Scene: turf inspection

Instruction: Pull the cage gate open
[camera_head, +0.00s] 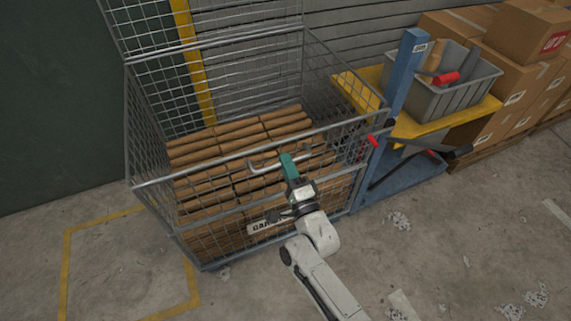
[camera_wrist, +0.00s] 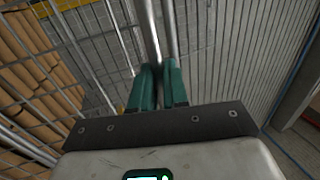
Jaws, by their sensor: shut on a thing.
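A grey wire-mesh cage (camera_head: 128,120) stands at the centre-left of the head view. Its front mesh gate (camera_head: 222,232) has a light metal handle bar (camera_head: 262,168) near its upper part. My gripper (camera_head: 288,160), with teal fingers, reaches up from below to this handle. In the wrist view my gripper (camera_wrist: 158,85) has its fingers close together around a grey metal bar that runs away from the camera. The fingertips hide part of the bar. I cannot tell from these frames whether the gate stands ajar.
Brown stacked rolls or logs (camera_head: 240,135) fill the cage. To the right stands a blue and yellow cart (camera_head: 400,75) with a grey bin (camera_head: 455,95), close to the cage. Cardboard boxes (camera_head: 525,35) stand behind it. The concrete floor in front is mostly clear, with scattered scraps (camera_head: 400,220).

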